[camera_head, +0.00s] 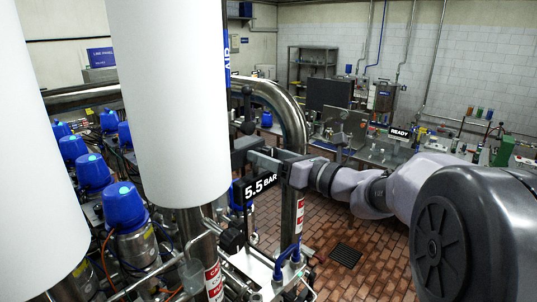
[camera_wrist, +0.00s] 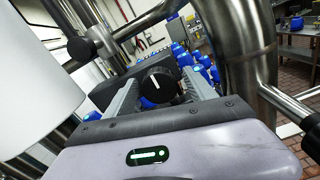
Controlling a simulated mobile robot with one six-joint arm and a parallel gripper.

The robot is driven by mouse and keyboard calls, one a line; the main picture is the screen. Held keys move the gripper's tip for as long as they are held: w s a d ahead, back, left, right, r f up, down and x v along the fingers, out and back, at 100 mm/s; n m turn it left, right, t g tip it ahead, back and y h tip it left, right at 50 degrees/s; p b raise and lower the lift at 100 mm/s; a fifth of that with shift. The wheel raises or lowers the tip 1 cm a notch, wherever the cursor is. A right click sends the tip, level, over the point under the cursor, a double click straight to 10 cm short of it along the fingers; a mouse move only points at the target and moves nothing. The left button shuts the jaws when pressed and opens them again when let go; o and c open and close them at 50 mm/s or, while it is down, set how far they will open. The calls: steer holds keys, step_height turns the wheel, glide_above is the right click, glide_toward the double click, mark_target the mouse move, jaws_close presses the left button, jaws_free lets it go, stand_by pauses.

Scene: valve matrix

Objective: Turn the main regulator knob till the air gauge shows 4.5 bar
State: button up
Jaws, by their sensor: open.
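The air gauge's black label (camera_head: 261,187) reads 5.5 BAR in the head view. A round black knob (camera_wrist: 158,87) with a white pointer line shows in the wrist view, its line close to upright in the picture. My gripper (camera_wrist: 163,82) is open, with one grey finger on each side of this knob. I cannot tell whether the fingers touch it. In the head view my gripper (camera_head: 258,160) reaches in from the right, just above the gauge label, and the knob cannot be made out there.
A tall white cylinder (camera_head: 165,100) stands left of my gripper. A thick bent steel pipe (camera_head: 290,115) rises close behind it. A black ball handle (camera_wrist: 79,48) is nearby at left. Several blue-capped valves (camera_head: 124,207) stand at left. Open brick floor (camera_head: 375,245) lies at lower right.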

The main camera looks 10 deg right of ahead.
steer(key=shift+s, duration=0.1)
steer(key=shift+c, duration=0.4)
steer(key=c, duration=1.3)
steer(key=n+b, duration=0.2)
steer(key=b, duration=0.1)
steer(key=shift+f+b, duration=0.2)
steer(key=shift+b, duration=0.2)
steer(key=n+b, duration=0.2)
steer(key=b, duration=0.1)
steer(key=shift+n, duration=0.4)
steer(key=shift+r+n+b, duration=0.1)
steer(key=shift+n+b, duration=0.4)
steer(key=shift+b, duration=0.1)
steer(key=shift+r, duration=0.1)
steer(key=o, duration=1.4)
